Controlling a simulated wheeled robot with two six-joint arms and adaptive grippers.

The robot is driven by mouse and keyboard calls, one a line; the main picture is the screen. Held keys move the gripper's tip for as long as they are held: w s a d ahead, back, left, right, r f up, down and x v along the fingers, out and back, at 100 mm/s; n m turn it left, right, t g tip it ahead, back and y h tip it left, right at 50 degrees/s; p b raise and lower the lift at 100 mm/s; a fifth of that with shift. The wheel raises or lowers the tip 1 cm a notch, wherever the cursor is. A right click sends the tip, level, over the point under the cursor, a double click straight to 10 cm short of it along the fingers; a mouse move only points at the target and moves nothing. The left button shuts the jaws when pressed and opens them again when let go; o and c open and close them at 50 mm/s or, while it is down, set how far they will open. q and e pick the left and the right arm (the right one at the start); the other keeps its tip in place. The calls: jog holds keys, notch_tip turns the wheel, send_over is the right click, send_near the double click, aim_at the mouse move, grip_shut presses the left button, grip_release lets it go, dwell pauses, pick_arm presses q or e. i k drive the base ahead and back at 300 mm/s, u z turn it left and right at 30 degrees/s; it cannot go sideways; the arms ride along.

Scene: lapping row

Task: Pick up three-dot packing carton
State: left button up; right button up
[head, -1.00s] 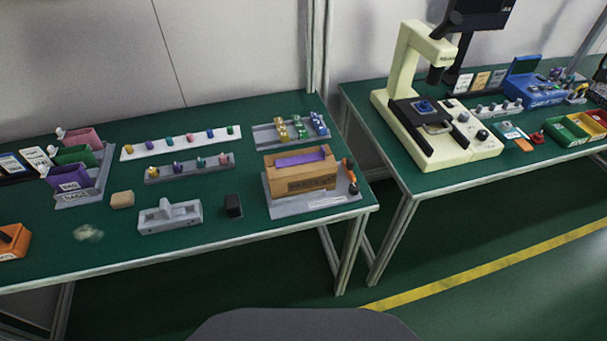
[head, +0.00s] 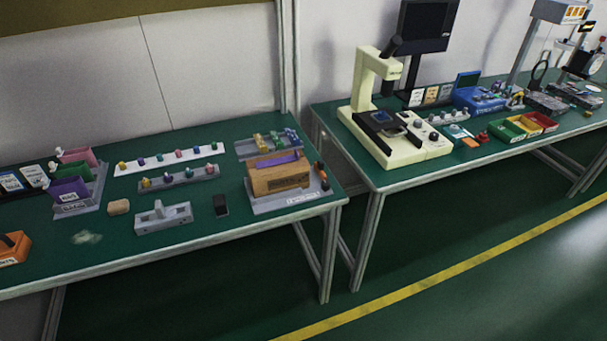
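No carton with three dots can be made out in the head view. A brown box (head: 281,180) with a purple strip in its top and dark print on its front stands on a grey base (head: 305,201) at the right end of the left table. The print is too small to read, and no dots can be seen on it. A small tan block (head: 118,207) lies further left on the same table; its markings cannot be told. Neither of my grippers is in view.
The left green table (head: 130,262) also bears a grey fixture (head: 163,217), a black block (head: 220,205), peg racks (head: 178,179) and coloured bins (head: 68,191). The right table bears a cream microscope (head: 368,85). A gap separates the tables. Green floor with a yellow line (head: 405,291) is clear.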

aim_at(268, 185)
jog(key=z, duration=0.65)
jog(key=i, duration=1)
jog(key=u, duration=0.15)
